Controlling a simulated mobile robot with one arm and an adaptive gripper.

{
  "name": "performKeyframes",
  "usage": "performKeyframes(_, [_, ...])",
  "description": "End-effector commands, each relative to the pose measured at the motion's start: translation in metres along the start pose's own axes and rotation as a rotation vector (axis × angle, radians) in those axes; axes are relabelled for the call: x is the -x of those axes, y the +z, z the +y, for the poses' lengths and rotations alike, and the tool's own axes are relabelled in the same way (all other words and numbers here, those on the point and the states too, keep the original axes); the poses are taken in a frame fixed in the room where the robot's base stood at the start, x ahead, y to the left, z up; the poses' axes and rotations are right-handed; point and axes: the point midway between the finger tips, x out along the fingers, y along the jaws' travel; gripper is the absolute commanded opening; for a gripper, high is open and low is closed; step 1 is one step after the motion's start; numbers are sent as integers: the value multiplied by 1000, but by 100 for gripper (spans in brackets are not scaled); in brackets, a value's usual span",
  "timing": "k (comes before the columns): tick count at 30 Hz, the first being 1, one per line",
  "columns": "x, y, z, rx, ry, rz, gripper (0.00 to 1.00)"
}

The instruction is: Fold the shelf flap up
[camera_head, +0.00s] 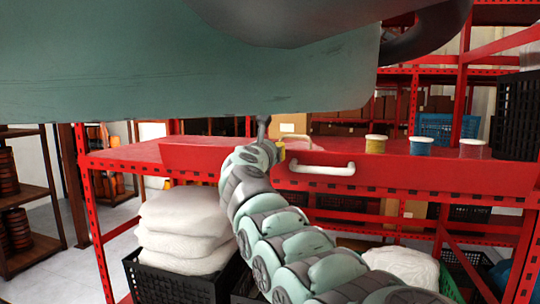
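The shelf flap (420,174) is a red panel along the front of the red metal shelf, with a white bar handle (322,169) on its face. It appears to hang or slope down at the front; its exact angle is hard to tell. My arm reaches up from the bottom right, and my gripper (263,128) is at the shelf's front edge, just left of the handle and apart from it. Only a narrow grey part of the gripper shows behind the wrist. Its fingertips are not clear, and whether it touches the flap is hidden.
Several jars, one yellow (376,144) and one blue (421,145), stand on the shelf at right, near a black crate (516,115). White sacks (183,225) fill a black crate (170,284) below left. Open floor lies at far left.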

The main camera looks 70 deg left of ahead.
Motion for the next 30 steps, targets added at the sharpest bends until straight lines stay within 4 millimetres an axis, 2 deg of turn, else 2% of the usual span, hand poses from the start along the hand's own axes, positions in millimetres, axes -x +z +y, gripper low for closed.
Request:
performKeyframes(9, [-7,1,-1,2,-2,1,0])
performKeyframes(30, [-8,0,-1,0,-3,-1,0])
